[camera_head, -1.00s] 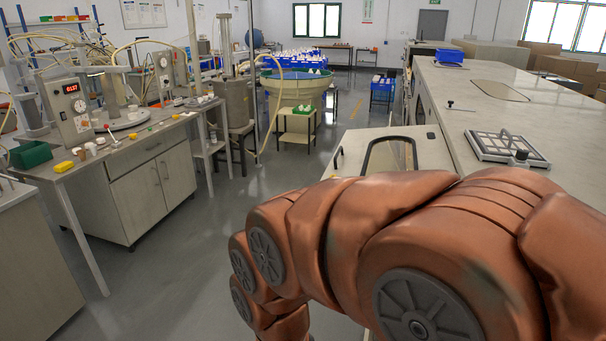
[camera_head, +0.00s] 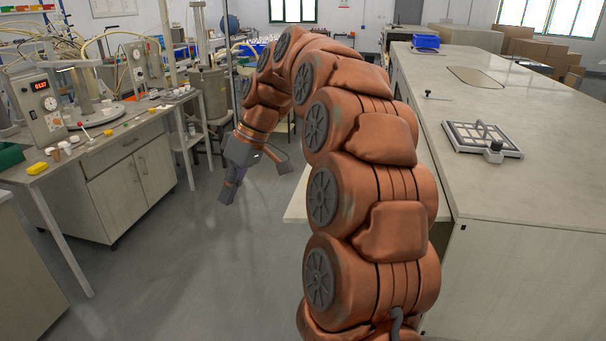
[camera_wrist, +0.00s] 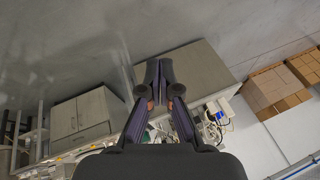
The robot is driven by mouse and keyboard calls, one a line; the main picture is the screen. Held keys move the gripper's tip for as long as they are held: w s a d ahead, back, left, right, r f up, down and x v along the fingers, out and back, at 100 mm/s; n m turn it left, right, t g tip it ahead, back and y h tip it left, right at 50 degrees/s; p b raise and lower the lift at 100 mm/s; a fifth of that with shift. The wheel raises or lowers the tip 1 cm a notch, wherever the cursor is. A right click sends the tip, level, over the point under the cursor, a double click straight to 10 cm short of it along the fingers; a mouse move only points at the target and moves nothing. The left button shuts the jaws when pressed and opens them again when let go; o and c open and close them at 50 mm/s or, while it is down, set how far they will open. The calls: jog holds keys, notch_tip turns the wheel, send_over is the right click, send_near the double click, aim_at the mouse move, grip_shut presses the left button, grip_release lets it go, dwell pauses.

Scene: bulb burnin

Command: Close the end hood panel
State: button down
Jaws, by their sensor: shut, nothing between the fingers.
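The end hood panel (camera_head: 297,207) is a pale flat board sticking out from the near end of the long bench on the right. In the head view my arm hides most of it, and only a pale strip shows left of the arm. My gripper (camera_head: 229,194) hangs in the aisle left of the panel, pointing down, apart from it in the picture. In the wrist view my gripper (camera_wrist: 159,72) has its fingers together with nothing between them. I cannot clearly pick out the panel in the wrist view.
The long bench (camera_head: 520,195) on the right carries a framed grid plate (camera_head: 480,138) and a blue bin (camera_head: 426,41). A workbench (camera_head: 128,185) with instruments stands left. Clear grey floor (camera_head: 190,270) lies between them. Cardboard boxes (camera_wrist: 275,90) show in the wrist view.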

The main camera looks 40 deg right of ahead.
jog(key=w+d+r+n+t+p, duration=0.1)
jog(key=w+d, duration=0.1)
jog(key=d, duration=0.5)
jog(key=w+d+r+t, duration=0.1)
jog(key=w+d, duration=0.2)
jog(key=d, duration=0.4)
jog(key=n+t+h, duration=0.1)
jog(key=t, duration=0.1)
send_over(302, 184)
jog(key=shift+a+f, duration=0.15)
jog(key=shift+f, duration=1.8)
jog(key=shift+a+f, duration=0.1)
jog(key=shift+f, duration=1.85)
jog(key=shift+w+f, duration=0.15)
jog(key=shift+f, duration=0.1)
jog(key=shift+s+d+f+p, duration=0.15)
jog(key=shift+f+p, duration=0.3)
jog(key=shift+f, duration=0.55)
jog(key=shift+s+d+f+p, duration=0.15)
jog(key=shift+f+p, duration=0.25)
jog(key=shift+f, duration=0.55)
jog(key=shift+a, duration=0.1)
